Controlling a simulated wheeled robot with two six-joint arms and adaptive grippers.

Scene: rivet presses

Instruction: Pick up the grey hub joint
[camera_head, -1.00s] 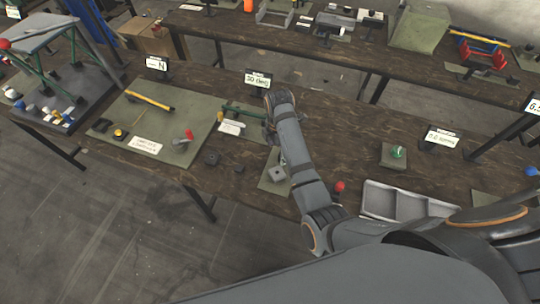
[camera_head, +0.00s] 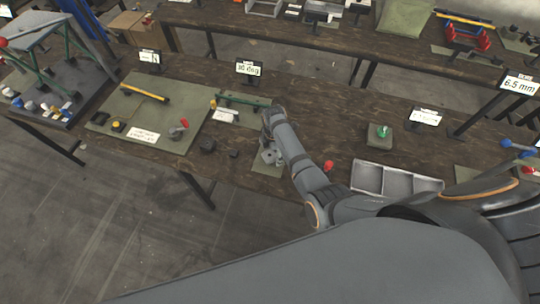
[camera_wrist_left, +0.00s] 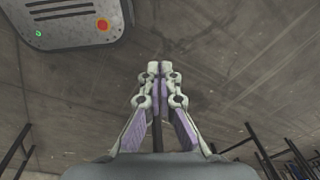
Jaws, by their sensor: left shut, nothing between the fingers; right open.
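The grey hub joint (camera_head: 270,156) looks like a small grey block on a small green mat (camera_head: 268,170) near the front edge of the bench. My right arm reaches in from the lower right. My right gripper (camera_head: 266,146) is open, just above and behind the block, and partly overlaps it in the head view. Whether its fingers touch or surround the block is too small to tell. My left gripper (camera_wrist_left: 158,68) is shut and empty in the left wrist view, away from the bench items.
A green bar tool (camera_head: 243,100) lies behind my right gripper. A large green mat (camera_head: 185,105) with a yellow-handled tool is to the left. A grey compartment tray (camera_head: 398,184) and a red knob (camera_head: 328,166) lie to the right. Bare wood shows between the mats.

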